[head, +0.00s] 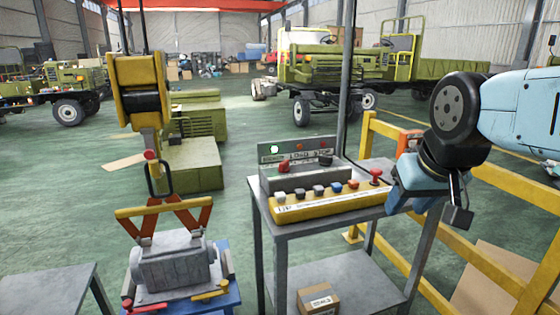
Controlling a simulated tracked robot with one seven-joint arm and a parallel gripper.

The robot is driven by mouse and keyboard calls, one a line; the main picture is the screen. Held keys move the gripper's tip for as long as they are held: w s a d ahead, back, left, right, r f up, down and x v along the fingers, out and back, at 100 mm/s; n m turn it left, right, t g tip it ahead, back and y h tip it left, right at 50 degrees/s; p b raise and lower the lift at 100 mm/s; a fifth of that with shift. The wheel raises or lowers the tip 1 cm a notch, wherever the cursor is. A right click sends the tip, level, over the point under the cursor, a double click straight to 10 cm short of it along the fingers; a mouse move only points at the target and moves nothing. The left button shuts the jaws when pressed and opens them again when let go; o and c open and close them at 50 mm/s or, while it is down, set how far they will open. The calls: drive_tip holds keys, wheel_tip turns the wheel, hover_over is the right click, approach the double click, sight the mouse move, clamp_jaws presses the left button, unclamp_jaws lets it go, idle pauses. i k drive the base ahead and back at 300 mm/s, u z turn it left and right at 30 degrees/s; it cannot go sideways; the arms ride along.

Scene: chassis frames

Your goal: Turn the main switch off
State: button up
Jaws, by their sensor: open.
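A grey control box (299,179) stands at the back of a grey metal table (322,219). Its upright face carries a lit green lamp (274,149), a red switch handle (284,166) on the left and a dark knob with red (325,160) on the right. The labels are too small to read, so I cannot tell which control is the main switch. My gripper (457,212) is right of the table, apart from the box, open and empty. My blue wrist hides part of it.
A yellow button box (325,201) with several coloured buttons and a red stick (376,176) lies in front of the control box. A yellow rail (480,246) stands at right. A hoist (140,88) with clamp hangs above a grey motor housing (172,265) at left.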

sight(284, 167)
drive_tip(key=i, duration=1)
